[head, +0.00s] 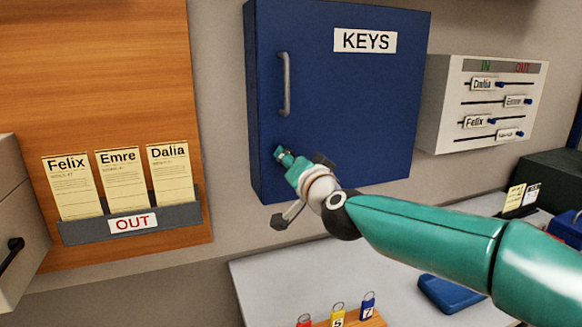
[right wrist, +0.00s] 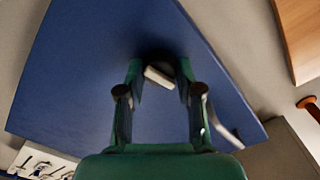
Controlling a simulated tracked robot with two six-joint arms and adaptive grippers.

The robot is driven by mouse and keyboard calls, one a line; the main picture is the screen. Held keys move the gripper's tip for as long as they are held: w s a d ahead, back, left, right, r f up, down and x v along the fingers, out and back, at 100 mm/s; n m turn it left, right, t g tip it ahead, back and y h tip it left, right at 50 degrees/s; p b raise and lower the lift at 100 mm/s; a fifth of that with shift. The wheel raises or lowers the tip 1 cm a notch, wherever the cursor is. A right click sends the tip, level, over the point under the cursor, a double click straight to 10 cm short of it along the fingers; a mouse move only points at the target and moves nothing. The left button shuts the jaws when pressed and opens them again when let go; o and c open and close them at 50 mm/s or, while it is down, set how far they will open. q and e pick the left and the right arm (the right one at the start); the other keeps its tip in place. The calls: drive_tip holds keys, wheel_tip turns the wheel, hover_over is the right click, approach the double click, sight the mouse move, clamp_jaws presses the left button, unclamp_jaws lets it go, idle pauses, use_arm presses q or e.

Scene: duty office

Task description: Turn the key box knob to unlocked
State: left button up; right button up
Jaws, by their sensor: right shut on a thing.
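The blue key box (head: 345,110) hangs on the wall with its door shut. It has a "KEYS" label (head: 365,41) and a grey vertical handle (head: 284,84) on the left of the door. My green right gripper (head: 283,156) is at the lower left of the door, below the handle, and is shut on the knob. In the head view the gripper hides most of the knob. In the right wrist view the knob (right wrist: 158,77) shows as a pale bar on a dark round base between the fingertips, tilted. I cannot read any lock marking. My left gripper is not in view.
A white in/out board (head: 445,110) with name sliders is right of the box. A grey card rack (head: 130,218) marked OUT is on the wooden panel at left. Below is a pale desk (head: 265,285) with coloured padlocks (head: 338,314) and a blue object (head: 450,294).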

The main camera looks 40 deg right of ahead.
drive_tip(key=shift+f+m+b, duration=0.15)
drive_tip(key=shift+m+b, duration=0.15)
drive_tip(key=shift+m, duration=0.8)
clamp_jaws()
unclamp_jaws()
drive_tip(key=o, duration=1.2)
drive_tip(key=shift+c, duration=0.2)
drive_tip(key=v, duration=1.2)
